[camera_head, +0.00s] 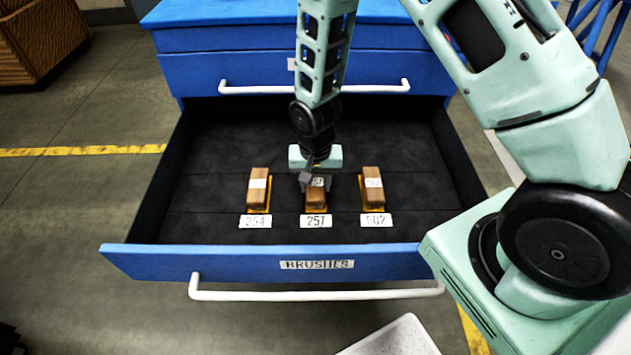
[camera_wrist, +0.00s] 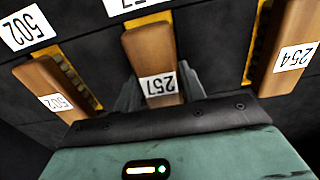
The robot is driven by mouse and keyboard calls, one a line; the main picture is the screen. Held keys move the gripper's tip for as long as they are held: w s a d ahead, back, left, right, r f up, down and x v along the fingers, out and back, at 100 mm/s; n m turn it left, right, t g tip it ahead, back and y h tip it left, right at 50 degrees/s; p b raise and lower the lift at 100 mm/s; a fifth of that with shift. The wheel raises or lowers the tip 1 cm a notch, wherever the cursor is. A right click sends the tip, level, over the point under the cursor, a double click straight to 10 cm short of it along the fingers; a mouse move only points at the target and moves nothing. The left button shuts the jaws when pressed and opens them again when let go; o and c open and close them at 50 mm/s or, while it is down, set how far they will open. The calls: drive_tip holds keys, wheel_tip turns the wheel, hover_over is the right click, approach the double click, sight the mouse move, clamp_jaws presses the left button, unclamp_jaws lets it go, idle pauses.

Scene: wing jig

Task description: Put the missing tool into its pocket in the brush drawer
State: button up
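The open blue brush drawer (camera_head: 215,262) is lined with dark foam. My gripper (camera_head: 318,180) is down over this brush, with one finger on each side. In the wrist view my gripper (camera_wrist: 158,85) appears shut on brush 257 (camera_wrist: 150,52), with fingers close against its sides. The brush's underside and its pocket are mostly hidden, so I cannot tell how deep it sits.
Brush 254 (camera_head: 258,188) stands to the left and brush 502 (camera_head: 373,188) to the right, each behind its label. The drawer's back foam is bare. The blue cabinet (camera_head: 260,70) rises behind. A white surface (camera_head: 395,340) shows in front of the drawer.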

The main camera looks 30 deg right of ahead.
drive_tip(key=o, duration=0.4)
drive_tip(key=shift+o, duration=0.2)
drive_tip(key=shift+r, duration=0.15)
wheel_tip(320, 180, up, 17)
drive_tip(key=s+a+r+n, duration=0.3)
drive_tip(key=s+n, duration=0.1)
drive_tip(key=s, duration=0.3)
drive_tip(key=s+a+r+n+p, duration=0.1)
drive_tip(key=s+a+r+n, duration=0.1)
drive_tip(key=s, duration=0.5)
drive_tip(key=s+a+r+n, duration=0.3)
drive_tip(key=s+r+n, duration=0.1)
drive_tip(key=s+n, duration=0.2)
drive_tip(key=shift+s+a+r+n+y, duration=0.3)
drive_tip(key=shift+s+n, duration=0.1)
drive_tip(key=shift+s, duration=0.15)
